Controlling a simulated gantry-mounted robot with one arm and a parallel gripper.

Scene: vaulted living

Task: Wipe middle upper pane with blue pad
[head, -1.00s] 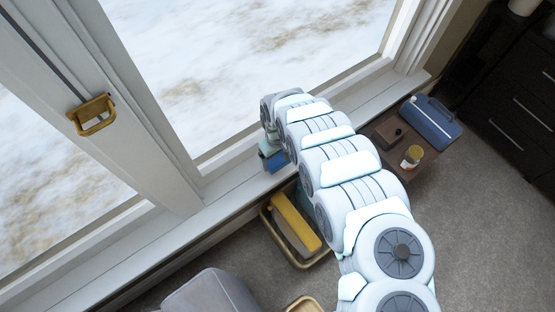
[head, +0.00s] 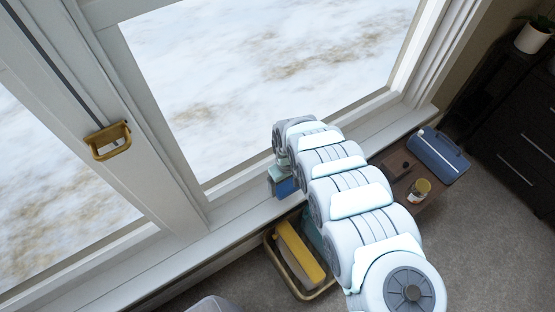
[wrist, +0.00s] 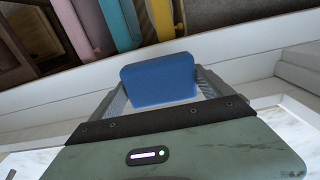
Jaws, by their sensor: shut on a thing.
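The blue pad (wrist: 158,80) is between the two fingers of my gripper (wrist: 160,85) in the wrist view, and the gripper is shut on it. In the head view the pad (head: 285,187) shows at the end of my arm, just above the white window sill, near the lower part of a large window pane (head: 270,75). Whether the pad touches the glass or the frame cannot be told. My arm hides part of the sill and of the pane's lower edge. Snowy ground shows through the glass.
A tray (head: 322,293) with a yellow item (head: 299,250) stands below the sill. A small wooden table (head: 405,190) at right bears a blue case (head: 437,150), a jar (head: 419,190) and a dark block. A gold handle (head: 108,141) juts from the window post at left.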

